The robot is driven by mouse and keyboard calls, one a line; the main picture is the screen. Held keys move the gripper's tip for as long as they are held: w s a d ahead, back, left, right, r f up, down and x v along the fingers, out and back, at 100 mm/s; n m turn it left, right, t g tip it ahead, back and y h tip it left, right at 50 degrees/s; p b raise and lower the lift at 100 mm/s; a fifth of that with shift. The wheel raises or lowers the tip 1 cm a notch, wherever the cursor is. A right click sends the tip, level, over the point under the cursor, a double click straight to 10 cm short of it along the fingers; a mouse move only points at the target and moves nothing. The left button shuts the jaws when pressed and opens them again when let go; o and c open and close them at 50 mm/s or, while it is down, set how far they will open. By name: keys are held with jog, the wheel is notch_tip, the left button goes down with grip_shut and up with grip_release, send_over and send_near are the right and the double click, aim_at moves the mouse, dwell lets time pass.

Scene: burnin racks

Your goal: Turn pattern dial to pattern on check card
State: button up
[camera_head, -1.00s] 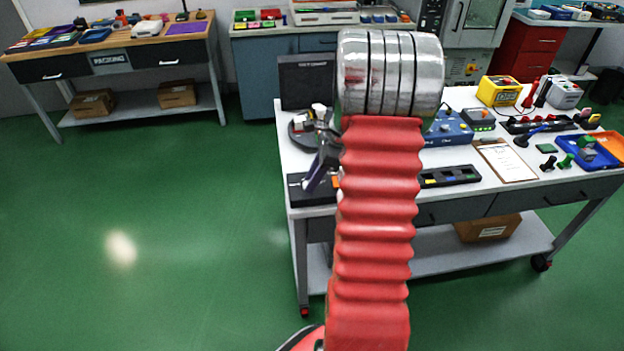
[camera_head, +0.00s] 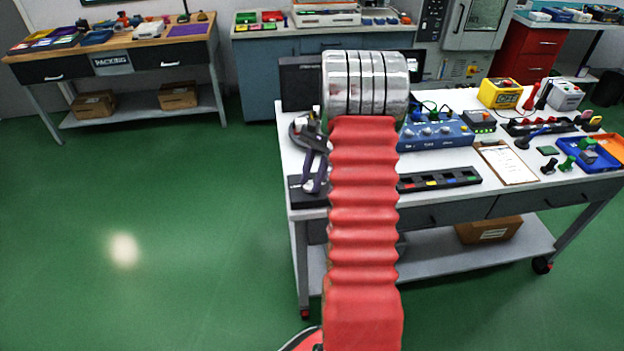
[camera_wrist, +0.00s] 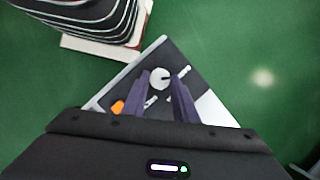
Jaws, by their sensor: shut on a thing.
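A black box (camera_head: 296,196) sits at the left front corner of the white bench. In the wrist view its dark top panel (camera_wrist: 128,92) carries a pale round dial knob (camera_wrist: 160,76), an orange spot and white marks. My gripper (camera_head: 314,187) reaches down to this box with its purple fingers. In the wrist view my gripper (camera_wrist: 162,82) has one finger on each side of the knob and is shut on it. The knob's setting is too small to read. A clipboard with a white sheet (camera_head: 507,163) lies on the bench; I cannot tell whether it is the check card.
A blue device with knobs (camera_head: 436,132) and a black strip with coloured squares (camera_head: 438,180) lie to the right of my arm. A yellow box (camera_head: 500,93) and a blue tray (camera_head: 597,152) are farther right. The green floor left of the bench is clear.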

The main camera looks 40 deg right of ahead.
jog(key=shift+w+n, duration=0.2)
jog(key=shift+n, duration=0.4)
jog(key=o, duration=1)
jog(key=shift+s, duration=0.1)
jog(key=shift+r, duration=0.1)
jog(key=v, duration=1.3)
jog(key=shift+w+r, duration=0.25)
jog(key=shift+r, duration=0.05)
